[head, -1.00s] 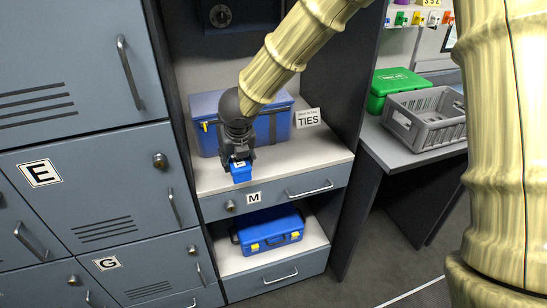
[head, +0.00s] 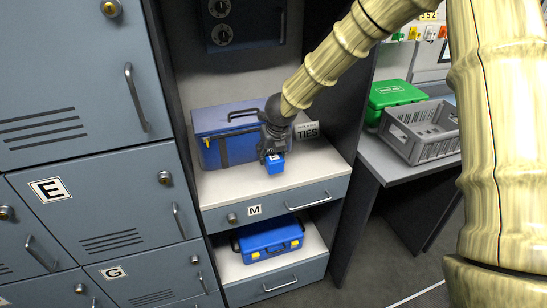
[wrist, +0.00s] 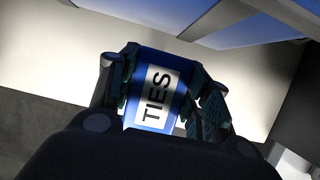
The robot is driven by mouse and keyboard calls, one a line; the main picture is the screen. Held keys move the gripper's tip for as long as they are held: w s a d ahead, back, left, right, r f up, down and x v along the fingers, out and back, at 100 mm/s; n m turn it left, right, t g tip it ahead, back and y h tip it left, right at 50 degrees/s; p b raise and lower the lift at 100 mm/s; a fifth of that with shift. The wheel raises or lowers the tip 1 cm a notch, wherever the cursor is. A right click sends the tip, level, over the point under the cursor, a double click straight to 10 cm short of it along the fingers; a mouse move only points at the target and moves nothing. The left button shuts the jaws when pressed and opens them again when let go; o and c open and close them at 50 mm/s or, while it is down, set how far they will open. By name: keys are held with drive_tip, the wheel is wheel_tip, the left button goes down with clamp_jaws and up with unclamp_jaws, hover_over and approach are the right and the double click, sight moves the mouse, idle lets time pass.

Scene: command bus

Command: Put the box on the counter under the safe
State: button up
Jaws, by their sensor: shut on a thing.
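A small blue box (head: 275,167) hangs in my gripper (head: 274,155). It also shows in the wrist view (wrist: 153,92), between the fingers, with a white label reading TIES. My gripper is shut on it, over the right part of the counter (head: 230,187). Whether the box touches the counter I cannot tell. The dark safe (head: 243,25), with two round dials, is set above the counter and is cut by the top edge of the head view.
A large blue case (head: 212,135) stands at the back of the counter, left of my gripper. A blue toolbox (head: 268,241) lies on the lower shelf. A grey crate (head: 425,140) and green box (head: 395,93) are on the right desk.

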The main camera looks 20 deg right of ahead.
sight(274, 158)
drive_tip(key=shift+w+d, duration=0.15)
drive_tip(key=shift+d, duration=0.1)
drive_tip(key=shift+w+d+f+p, duration=0.2)
drive_tip(key=shift+d+f+p, duration=0.1)
drive_tip(key=shift+f, duration=1.5)
drive_tip(key=shift+f, duration=0.2)
drive_tip(key=o, duration=1.1)
drive_tip(key=shift+c, duration=0.2)
drive_tip(key=shift+r, duration=0.15)
drive_tip(key=shift+r+p, duration=0.2)
drive_tip(key=shift+p, duration=0.1)
drive_tip(key=b+v, duration=0.1)
drive_tip(key=v, duration=1)
drive_tip(key=shift+s+r, duration=0.25)
drive_tip(key=shift+r, duration=0.05)
